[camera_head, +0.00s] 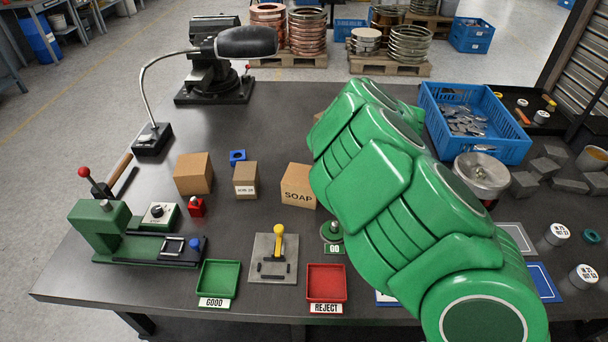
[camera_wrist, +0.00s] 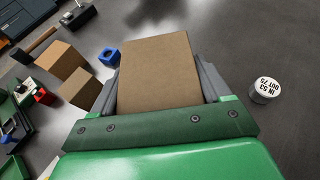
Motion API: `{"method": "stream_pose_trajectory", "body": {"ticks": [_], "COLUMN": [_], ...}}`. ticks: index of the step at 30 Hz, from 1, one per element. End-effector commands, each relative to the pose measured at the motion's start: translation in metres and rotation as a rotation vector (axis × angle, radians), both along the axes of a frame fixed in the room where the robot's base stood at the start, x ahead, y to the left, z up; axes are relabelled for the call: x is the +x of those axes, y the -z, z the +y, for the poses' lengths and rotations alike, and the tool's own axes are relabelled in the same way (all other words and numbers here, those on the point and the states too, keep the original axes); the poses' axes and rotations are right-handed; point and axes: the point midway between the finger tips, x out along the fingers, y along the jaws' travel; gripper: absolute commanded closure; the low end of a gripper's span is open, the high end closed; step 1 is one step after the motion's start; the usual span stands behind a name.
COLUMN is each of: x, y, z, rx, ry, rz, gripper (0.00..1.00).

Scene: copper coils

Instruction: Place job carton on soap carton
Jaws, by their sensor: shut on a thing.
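The soap carton (camera_head: 298,185) stands on the dark table in the head view, its printed SOAP side facing me and its right edge against my arm's outline. My gripper (camera_wrist: 160,88) is shut on a brown carton (camera_wrist: 158,70), which sits between the two grey fingers in the wrist view. No label shows on the held carton, so I cannot tell which one it is. My green arm hides the gripper in the head view. A smaller carton (camera_head: 245,180) with a white label, too small to read surely, stands left of the soap carton.
A blue crate (camera_head: 500,140) stands at the back right.

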Motion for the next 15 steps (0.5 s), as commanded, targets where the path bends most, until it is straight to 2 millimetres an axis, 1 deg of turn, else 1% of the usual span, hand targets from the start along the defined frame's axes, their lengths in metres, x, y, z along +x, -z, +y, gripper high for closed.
{"method": "stream_pose_trajectory", "body": {"ticks": [1,3,6,10,15], "x": [-0.009,-0.025,-0.047,-0.070,-0.087], "y": [-0.005,-0.009,-0.013,-0.017,-0.019], "z": [0.014,0.033,0.054,0.072,0.082], "rx": [-0.002,-0.001,0.000,0.001,0.002], "ry": [-0.066,-0.160,-0.276,-0.386,-0.457], "rz": [-0.003,-0.003,-0.001,0.000,-0.001], "gripper": [0.61,0.61,0.61,0.61,0.61]}}
